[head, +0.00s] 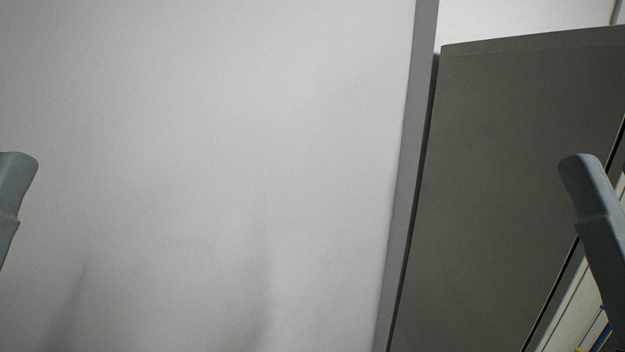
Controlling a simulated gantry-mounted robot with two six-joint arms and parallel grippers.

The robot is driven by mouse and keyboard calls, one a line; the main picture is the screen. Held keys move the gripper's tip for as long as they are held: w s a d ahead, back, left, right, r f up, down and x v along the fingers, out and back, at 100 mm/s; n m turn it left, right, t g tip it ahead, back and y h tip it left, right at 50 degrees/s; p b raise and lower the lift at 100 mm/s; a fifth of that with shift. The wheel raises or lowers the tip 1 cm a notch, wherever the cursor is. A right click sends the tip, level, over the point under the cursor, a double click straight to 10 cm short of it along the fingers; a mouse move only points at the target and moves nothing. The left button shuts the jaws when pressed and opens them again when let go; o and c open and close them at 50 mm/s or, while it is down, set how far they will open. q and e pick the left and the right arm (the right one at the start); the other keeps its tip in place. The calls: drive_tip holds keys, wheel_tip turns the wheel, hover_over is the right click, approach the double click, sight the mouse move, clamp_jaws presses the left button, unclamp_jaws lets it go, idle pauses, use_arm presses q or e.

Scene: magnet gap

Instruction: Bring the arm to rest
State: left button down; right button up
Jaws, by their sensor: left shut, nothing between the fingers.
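No object held by either arm is in view.
A plain pale wall (210,130) fills the left and middle, with soft shadows low on it. A grey upright strip (410,160) edges it. A large dark grey panel (510,170) stands at the right, behind my right arm. Small coloured items show at the lower right corner.

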use_arm(q)
wheel_tip(320, 180, up, 18)
drive_tip(key=p, duration=1.4)
drive_tip(key=shift+w, duration=0.15)
use_arm(e)
wheel_tip(320, 180, up, 18)
drive_tip(key=shift+r, duration=0.15)
